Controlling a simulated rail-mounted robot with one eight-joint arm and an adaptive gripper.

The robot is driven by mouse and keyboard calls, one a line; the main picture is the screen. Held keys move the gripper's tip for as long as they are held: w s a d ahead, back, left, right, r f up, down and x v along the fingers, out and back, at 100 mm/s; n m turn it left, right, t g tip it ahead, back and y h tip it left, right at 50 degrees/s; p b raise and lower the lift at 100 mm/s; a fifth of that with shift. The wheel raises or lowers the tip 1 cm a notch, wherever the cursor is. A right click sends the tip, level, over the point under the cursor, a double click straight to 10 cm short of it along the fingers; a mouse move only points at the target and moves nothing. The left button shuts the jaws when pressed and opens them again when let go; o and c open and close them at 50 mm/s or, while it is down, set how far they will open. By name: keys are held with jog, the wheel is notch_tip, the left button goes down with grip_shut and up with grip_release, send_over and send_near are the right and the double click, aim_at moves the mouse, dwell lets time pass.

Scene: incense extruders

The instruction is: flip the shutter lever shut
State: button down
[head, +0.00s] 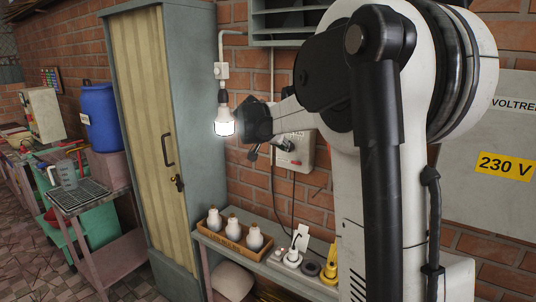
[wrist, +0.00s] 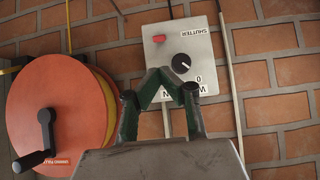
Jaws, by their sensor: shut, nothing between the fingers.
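A grey box labelled SHUTTER (wrist: 168,45) is on the brick wall in the wrist view, its lettering upside down. It bears a black round knob (wrist: 181,63) with a white pointer line, a 0 mark beside it, and a red button (wrist: 158,38). No separate lever shows; the lower part of the box is hidden by my fingers. My gripper (wrist: 166,73) is shut and empty, its tips overlapping the box just below the knob in the picture. I cannot tell whether they touch it. The box (head: 297,152) is partly hidden behind my arm in the head view.
An orange reel (wrist: 58,105) with a black crank (wrist: 38,138) is left of my gripper in the wrist view. In the head view, a lit bulb (head: 224,122) hangs close to my wrist. A shelf below holds a tray (head: 230,246) of bulbs. A tall cabinet (head: 150,130) stands left.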

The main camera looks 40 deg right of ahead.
aim_at(297, 163)
jog(key=shift+w, duration=0.15)
jog(key=shift+d, duration=0.1)
jog(key=p+x, duration=0.1)
jog(key=x, duration=0.9)
dwell(0.5)
